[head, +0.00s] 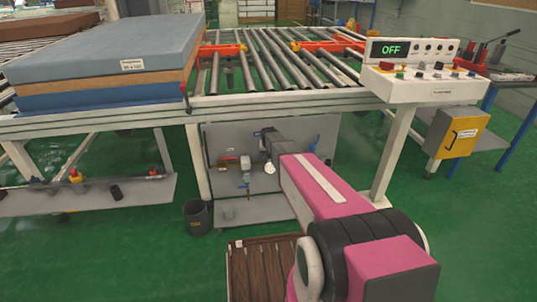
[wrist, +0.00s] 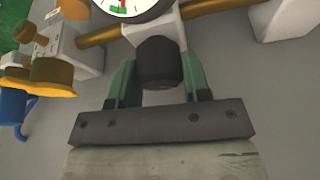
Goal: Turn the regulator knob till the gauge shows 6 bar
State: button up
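The black regulator knob (wrist: 158,64) is in the upper middle of the wrist view, below the white body of the regulator. My gripper (wrist: 160,80) has one green finger on each side of it, and both fingers appear to touch its sides. The round gauge (wrist: 132,10) is cut off by the top edge; its white face shows green and red marks, but the reading cannot be made out.
The grey panel (head: 325,135) carries brass pipes (wrist: 222,6) and a yellow valve part (wrist: 50,75) left of the knob. Mattresses (head: 110,55) lie above; the control box display (head: 391,49) reads OFF.

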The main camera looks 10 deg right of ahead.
jog(key=shift+c, duration=0.6)
jog(key=shift+m+h, duration=0.3)
jog(key=shift+m, duration=0.5)
jog(key=o, duration=0.9)
jog(key=shift+o, duration=0.2)
jog(key=shift+r, duration=0.1)
jog(key=v, duration=1)
jog(key=shift+r, duration=0.3)
